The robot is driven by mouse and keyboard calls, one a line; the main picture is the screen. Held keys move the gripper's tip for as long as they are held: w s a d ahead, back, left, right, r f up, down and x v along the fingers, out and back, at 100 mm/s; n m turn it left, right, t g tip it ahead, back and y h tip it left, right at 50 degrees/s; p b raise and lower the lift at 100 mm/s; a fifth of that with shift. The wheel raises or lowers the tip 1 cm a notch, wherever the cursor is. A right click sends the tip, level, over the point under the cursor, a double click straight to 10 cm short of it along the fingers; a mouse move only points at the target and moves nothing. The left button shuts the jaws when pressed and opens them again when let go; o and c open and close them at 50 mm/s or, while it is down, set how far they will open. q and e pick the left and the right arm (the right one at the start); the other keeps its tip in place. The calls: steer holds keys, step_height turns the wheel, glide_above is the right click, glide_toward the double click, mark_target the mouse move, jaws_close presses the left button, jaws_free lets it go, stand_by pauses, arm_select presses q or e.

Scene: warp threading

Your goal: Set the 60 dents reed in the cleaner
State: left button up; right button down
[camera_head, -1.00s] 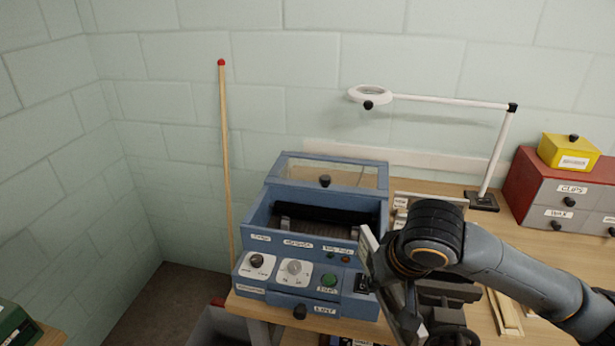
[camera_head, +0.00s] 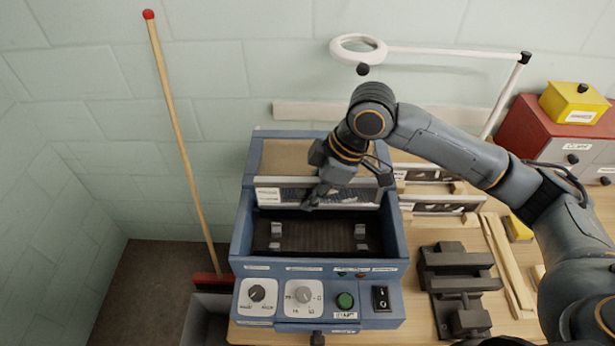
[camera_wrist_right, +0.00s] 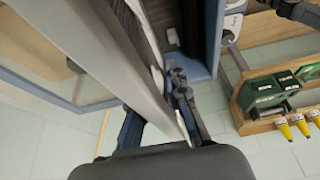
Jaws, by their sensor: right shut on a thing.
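My right gripper (camera_head: 322,193) is shut on a reed (camera_head: 350,193), a long pale-framed strip with dark dents and a white label at its left end. The label is too small to read. The reed is held lengthwise over the back part of the blue cleaner (camera_head: 240,238), above its open dark bay (camera_head: 320,243). I cannot tell whether it touches the cleaner. Small grey holders (camera_head: 276,236) show at both sides of the bay. In the right wrist view the reed's frame (camera_wrist_right: 115,60) runs diagonally into the gripper (camera_wrist_right: 180,95). My left gripper is not in view.
The glazed lid (camera_head: 292,155) is raised at the back. Other reeds (camera_head: 440,206) stand right of the cleaner. A dark vise-like block (camera_head: 455,275) and wooden strips (camera_head: 505,265) lie nearby. A magnifier lamp (camera_head: 358,48) hangs behind; a red-tipped pole (camera_head: 180,130) leans left.

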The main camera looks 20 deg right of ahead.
mark_target(318, 208)
steer(key=shift+s+d+f+b, duration=0.15)
steer(key=shift+s+f+b, duration=0.25)
steer(key=shift+f+b, duration=0.5)
steer(key=shift+w+f+b, duration=0.15)
steer(key=shift+f+b, duration=0.1)
steer(key=shift+b, duration=0.2)
steer(key=shift+w+f+b, duration=0.15)
steer(key=shift+f+b, duration=0.6)
steer(key=shift+b, duration=0.2)
steer(key=shift+f+b, duration=0.25)
steer(key=shift+b, duration=0.1)
steer(key=shift+f, duration=0.85)
steer(key=shift+f+b, duration=1.25)
steer(key=shift+f, duration=2.5)
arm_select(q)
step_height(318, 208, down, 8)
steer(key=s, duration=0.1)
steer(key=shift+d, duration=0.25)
arm_select(e)
steer(key=shift+f, duration=0.25)
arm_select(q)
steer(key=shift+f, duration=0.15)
arm_select(e)
steer(key=shift+f, duration=0.45)
